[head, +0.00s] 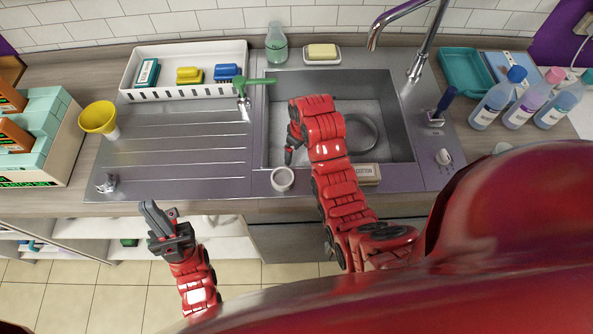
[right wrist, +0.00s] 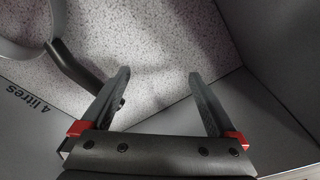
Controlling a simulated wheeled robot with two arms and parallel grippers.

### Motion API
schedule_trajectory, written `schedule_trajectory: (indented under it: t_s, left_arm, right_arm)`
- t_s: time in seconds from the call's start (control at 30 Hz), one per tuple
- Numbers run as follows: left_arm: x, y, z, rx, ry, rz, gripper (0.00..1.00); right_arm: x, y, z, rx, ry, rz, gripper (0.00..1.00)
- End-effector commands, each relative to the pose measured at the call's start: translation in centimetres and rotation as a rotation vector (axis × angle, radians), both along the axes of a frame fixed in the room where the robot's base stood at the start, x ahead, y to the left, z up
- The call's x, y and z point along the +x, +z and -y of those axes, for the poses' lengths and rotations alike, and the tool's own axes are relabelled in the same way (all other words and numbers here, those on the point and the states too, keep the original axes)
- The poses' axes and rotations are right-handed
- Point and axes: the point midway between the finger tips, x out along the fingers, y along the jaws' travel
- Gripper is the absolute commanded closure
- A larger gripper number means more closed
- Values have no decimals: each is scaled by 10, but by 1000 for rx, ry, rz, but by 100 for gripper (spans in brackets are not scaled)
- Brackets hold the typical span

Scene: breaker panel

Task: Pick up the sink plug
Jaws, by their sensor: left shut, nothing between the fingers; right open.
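I cannot pick out the sink plug for certain in either view. The grey sink (head: 400,148) is set in the counter, and my right arm covers part of its basin. My right gripper (head: 289,155) hangs in the left part of the basin, partly hidden by its own arm. In the right wrist view its fingers (right wrist: 160,75) are open, with only speckled sink floor showing between the tips. A grey ring with a dark handle (right wrist: 72,65) lies at upper left, its handle passing behind the left finger. My left gripper (head: 152,210) is shut and empty in front of the counter edge.
A small metallic piece (head: 106,183) sits at the drainer's front left. A white cup (head: 283,179) and a labelled block (head: 367,174) stand on the front rim. A white tray (head: 185,70), a tap (head: 425,45) and several bottles surround the sink. The ribbed drainer is mostly clear.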

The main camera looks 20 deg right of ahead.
Motion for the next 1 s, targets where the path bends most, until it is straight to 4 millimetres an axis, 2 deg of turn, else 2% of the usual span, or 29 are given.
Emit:
schedule_trajectory:
  t_s: [0.03, 0.23, 0.33, 0.37, 0.43, 0.63, 0.87, 1.0]
  left_arm:
    - [0, -7, 0, 0, 0, 0, 100]
    - [0, -11, 0, 0, 0, 1, 100]
    - [0, -21, 0, 0, 0, 0, 100]
    - [0, -9, 0, 0, 0, 0, 100]
    - [0, 1, 0, 0, 0, 1, 100]
    - [0, 5, 0, 0, 0, 0, 100]
    - [0, 4, 0, 0, 0, 0, 100]
    - [0, 4, 0, 0, 0, 0, 100]
  right_arm:
    - [1, -6, 0, 0, 0, 1, 6]
    - [0, -13, -1, 0, 0, 0, 6]
    - [-1, -28, -1, 0, 0, -1, 6]
    - [-3, -24, -2, 1, 0, -5, 6]
    - [-4, -32, -2, 1, 0, -5, 6]
    - [0, -55, -3, 0, 0, -1, 6]
    - [0, -58, -3, -1, 0, 0, 6]
    - [0, -58, -3, 0, 0, 1, 31]
